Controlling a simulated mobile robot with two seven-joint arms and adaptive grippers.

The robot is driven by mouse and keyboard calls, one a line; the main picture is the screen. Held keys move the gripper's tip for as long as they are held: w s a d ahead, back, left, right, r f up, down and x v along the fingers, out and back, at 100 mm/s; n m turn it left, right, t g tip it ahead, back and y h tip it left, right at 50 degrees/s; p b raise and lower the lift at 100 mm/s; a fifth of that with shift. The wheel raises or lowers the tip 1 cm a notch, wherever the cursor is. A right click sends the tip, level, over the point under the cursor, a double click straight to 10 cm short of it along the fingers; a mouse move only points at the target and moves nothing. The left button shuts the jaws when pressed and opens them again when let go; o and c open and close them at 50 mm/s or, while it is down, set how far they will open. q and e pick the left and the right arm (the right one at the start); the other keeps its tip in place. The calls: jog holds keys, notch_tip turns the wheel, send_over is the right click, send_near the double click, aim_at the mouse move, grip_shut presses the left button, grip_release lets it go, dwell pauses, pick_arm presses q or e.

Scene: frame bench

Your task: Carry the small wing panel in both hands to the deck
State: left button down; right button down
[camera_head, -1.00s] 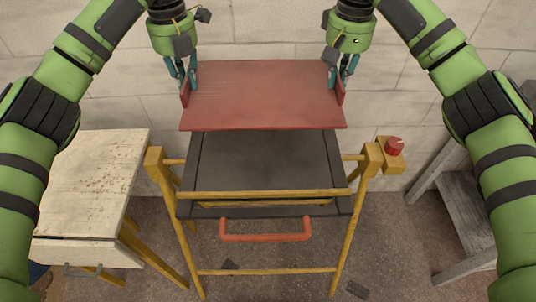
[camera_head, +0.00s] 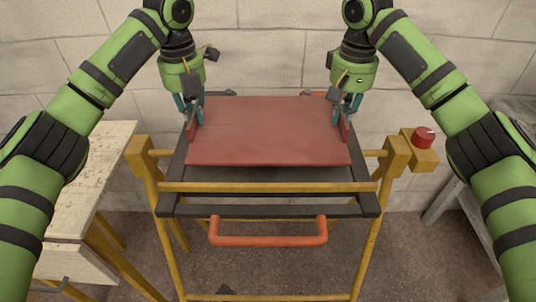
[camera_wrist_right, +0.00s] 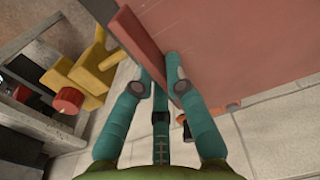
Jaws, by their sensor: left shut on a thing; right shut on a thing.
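The small wing panel (camera_head: 268,132) is a flat red board with upturned side edges. It also shows in the right wrist view (camera_wrist_right: 235,45). My left gripper (camera_head: 190,115) is shut on its left edge, and my right gripper (camera_head: 345,117) is shut on its right edge. The right fingers (camera_wrist_right: 160,75) straddle that edge in the wrist view. The panel is level over the dark deck (camera_head: 270,173) in the yellow frame and covers most of it. I cannot tell whether the panel touches the deck.
An orange handle (camera_head: 268,240) sticks out at the front of the yellow frame (camera_head: 270,188). A red knob (camera_head: 424,138) sits on a yellow box at the right. A pale worn table (camera_head: 85,185) stands at the left and a grey stand (camera_head: 450,205) at the right. A block wall is behind.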

aim_at(197, 133)
jog(key=shift+d, duration=0.1)
